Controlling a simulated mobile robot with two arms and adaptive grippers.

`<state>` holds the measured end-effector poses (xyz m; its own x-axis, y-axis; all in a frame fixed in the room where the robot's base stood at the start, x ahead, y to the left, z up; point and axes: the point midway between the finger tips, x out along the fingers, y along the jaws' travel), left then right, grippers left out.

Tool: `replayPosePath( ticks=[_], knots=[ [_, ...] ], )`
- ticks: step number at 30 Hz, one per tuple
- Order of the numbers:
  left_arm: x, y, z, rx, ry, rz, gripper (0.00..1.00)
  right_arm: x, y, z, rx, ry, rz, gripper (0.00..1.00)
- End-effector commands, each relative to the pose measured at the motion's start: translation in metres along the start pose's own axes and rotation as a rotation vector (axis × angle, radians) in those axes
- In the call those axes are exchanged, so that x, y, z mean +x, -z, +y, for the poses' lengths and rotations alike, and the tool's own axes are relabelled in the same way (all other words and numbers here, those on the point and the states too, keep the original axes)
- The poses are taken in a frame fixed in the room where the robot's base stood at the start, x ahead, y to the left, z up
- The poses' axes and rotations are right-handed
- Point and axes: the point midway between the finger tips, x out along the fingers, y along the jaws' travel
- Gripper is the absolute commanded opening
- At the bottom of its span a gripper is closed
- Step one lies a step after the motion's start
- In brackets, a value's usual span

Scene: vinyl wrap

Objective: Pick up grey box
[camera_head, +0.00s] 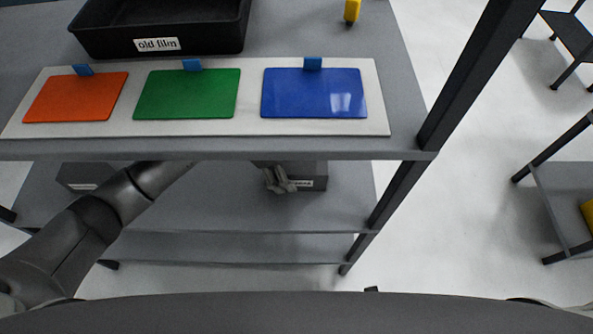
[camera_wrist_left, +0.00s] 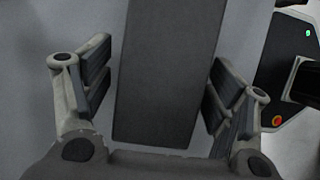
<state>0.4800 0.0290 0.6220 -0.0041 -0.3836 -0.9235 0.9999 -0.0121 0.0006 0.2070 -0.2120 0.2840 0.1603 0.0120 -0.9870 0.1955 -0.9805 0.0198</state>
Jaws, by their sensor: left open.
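A dark grey box (camera_head: 308,172) with a white label stands on the middle shelf, partly hidden under the front edge of the top shelf. In the left wrist view the grey box (camera_wrist_left: 165,70) lies between the two fingers of my left gripper (camera_wrist_left: 158,85). My right gripper is not in view.
A second dark box (camera_head: 85,176) sits farther left on the middle shelf. The top shelf overhangs my left arm and holds a white board with orange, green and blue sheets, plus a black "old film" tray (camera_head: 215,38). A dark post (camera_head: 465,85) stands at the right.

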Motion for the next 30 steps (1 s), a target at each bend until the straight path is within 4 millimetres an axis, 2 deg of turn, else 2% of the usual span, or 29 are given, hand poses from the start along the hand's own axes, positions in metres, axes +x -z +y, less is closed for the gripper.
replayPosePath(
  ticks=[1,5,8,15,27,29,30],
  knots=[
    [0.004,-0.010,0.000,0.001,0.002,-0.003,0.79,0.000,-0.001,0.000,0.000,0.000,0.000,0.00],
    [0.011,-0.026,0.000,0.000,0.001,-0.002,0.79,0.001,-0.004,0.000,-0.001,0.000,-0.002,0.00],
    [0.020,-0.023,0.000,-0.002,0.001,0.001,0.79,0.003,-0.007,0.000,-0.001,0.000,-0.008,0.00],
    [0.021,-0.022,0.000,0.000,0.000,0.001,0.79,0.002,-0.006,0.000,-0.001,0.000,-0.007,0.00],
    [0.021,-0.022,0.000,-0.001,0.000,0.000,0.28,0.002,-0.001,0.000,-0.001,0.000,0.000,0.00],
    [0.021,-0.022,0.000,-0.001,0.000,0.000,0.21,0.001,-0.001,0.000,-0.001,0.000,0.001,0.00],
    [0.021,-0.023,0.001,0.000,-0.001,-0.001,0.20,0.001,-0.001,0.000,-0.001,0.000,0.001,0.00]
  ],
)
